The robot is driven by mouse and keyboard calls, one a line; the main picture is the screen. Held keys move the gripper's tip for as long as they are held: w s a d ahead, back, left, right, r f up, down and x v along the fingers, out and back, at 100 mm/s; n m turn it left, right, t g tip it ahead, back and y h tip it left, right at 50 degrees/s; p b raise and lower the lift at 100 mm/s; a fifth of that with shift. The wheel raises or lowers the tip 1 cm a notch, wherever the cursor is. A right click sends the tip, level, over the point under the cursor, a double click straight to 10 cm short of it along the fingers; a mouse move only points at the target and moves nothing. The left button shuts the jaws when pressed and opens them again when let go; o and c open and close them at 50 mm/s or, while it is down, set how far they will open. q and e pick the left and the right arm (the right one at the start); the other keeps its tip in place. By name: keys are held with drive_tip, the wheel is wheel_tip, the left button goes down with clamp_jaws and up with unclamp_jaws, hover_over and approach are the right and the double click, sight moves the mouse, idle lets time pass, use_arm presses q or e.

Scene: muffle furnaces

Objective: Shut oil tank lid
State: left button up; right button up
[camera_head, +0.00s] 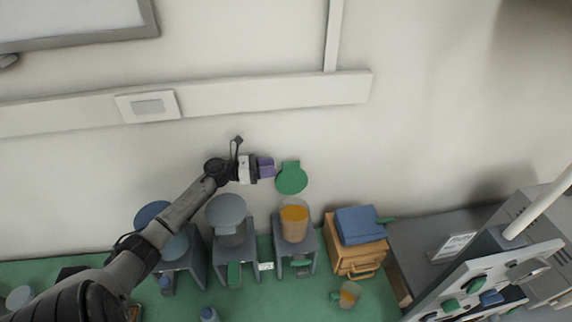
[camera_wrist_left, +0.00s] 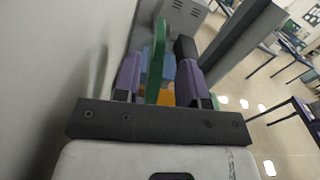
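The oil tank (camera_head: 294,226) is a clear cylinder with orange oil, in a grey stand on the green bench. Its round green lid (camera_head: 291,179) stands open, raised behind the tank near the wall. My left gripper (camera_head: 272,168) is just left of the lid. In the left wrist view, the purple fingers of my left gripper (camera_wrist_left: 160,78) are apart. The green lid (camera_wrist_left: 156,60) shows edge-on ahead, in line with the gap and nearer the left finger; I cannot tell whether it touches. Orange oil (camera_wrist_left: 166,97) shows beyond. My right gripper is not in view.
Two tanks with blue-grey lids (camera_head: 226,209) stand left of the oil tank, partly under my left arm. The wall (camera_head: 400,150) is close behind.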

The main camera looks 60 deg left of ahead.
sight(286, 168)
use_arm(q)
drive_tip(key=shift+x, duration=2.85)
clamp_jaws()
